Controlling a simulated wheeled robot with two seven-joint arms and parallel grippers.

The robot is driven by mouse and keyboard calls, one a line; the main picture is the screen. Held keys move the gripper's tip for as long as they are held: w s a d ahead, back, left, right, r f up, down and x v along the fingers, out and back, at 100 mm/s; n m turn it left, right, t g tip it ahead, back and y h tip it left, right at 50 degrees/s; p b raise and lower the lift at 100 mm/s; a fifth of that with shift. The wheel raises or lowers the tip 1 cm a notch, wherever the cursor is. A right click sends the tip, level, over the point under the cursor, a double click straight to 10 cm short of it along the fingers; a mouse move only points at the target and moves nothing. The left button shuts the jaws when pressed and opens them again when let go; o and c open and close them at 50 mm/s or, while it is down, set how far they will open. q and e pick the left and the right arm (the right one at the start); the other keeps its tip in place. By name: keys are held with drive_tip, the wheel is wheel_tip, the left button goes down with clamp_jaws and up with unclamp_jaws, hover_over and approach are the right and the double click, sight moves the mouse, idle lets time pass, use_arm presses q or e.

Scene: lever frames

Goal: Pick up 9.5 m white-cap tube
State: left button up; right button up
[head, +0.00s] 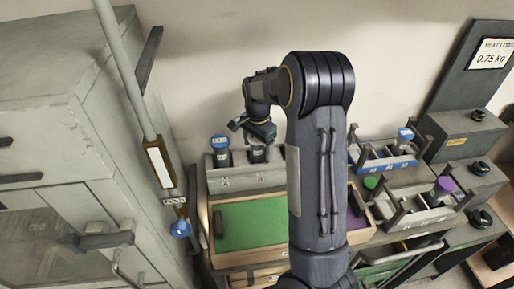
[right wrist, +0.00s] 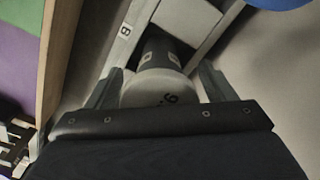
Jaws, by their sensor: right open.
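The white-cap tube (right wrist: 152,88) stands in a grey rack, its dark body (right wrist: 165,50) running down into a slot. Part of the cap's marking shows, with a 9 readable; the rest is cut off by my gripper. My right gripper (right wrist: 160,72) is open, with one finger on each side of the cap; I cannot tell whether they touch it. In the head view my right gripper (head: 257,132) is above the tube's dark body (head: 257,153), hiding the cap. My left gripper is not in view.
A blue-cap tube (head: 220,150) stands left in the same grey rack (head: 245,180). A wooden tray with a green panel (head: 250,222) lies in front. More racks hold blue-cap (head: 404,138) and purple-cap (head: 442,187) tubes at right. A grey cabinet (head: 60,110) fills the left.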

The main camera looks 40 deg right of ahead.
drive_tip(key=shift+c, duration=0.3)
drive_tip(key=c, duration=1.2)
